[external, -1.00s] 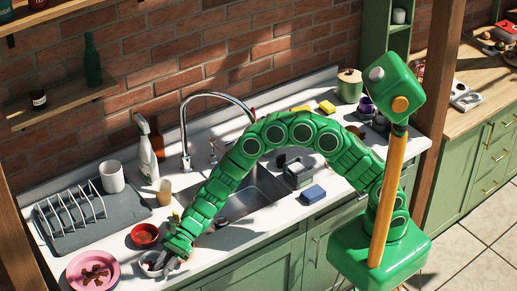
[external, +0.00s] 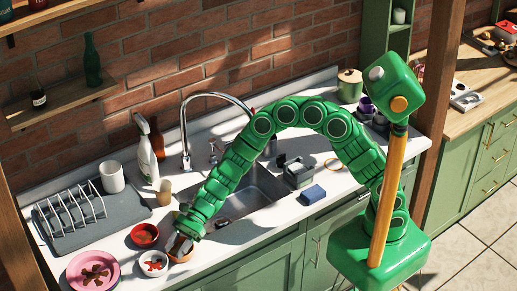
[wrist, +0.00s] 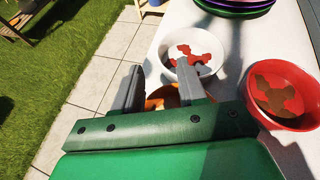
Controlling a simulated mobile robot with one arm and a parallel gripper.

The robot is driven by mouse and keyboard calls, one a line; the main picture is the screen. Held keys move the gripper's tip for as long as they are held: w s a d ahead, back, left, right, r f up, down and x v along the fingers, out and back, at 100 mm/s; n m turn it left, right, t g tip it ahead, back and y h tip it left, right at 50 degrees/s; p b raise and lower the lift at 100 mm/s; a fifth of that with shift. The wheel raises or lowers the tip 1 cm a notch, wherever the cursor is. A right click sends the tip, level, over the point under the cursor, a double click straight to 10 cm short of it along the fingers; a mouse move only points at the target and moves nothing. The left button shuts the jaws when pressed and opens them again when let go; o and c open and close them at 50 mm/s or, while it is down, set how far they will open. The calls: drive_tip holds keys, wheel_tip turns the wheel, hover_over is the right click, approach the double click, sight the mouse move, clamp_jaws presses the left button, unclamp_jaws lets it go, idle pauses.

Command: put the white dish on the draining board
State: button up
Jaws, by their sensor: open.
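The white dish (external: 153,263) is a small round bowl with red stains inside, upright on the counter's front left. It also shows in the wrist view (wrist: 205,66), just beyond my fingertips. My gripper (external: 181,247) is open, pointing down over an orange-brown bowl (external: 182,257), to the right of the white dish. In the wrist view my two fingers (wrist: 160,88) stand apart above that bowl's rim (wrist: 157,103), which they partly hide; contact cannot be told. The draining board (external: 120,212) is a grey slab at the counter's left, with a white wire rack on it.
A red bowl with brown stains (external: 144,235) stands behind the white dish. A pink plate with brown stains (external: 76,275) lies to its left. A white cup (external: 112,176) stands on the draining board's back. A spray bottle (external: 147,155) and the faucet (external: 184,130) rise behind.

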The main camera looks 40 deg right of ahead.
drive_tip(key=shift+v, duration=2.4)
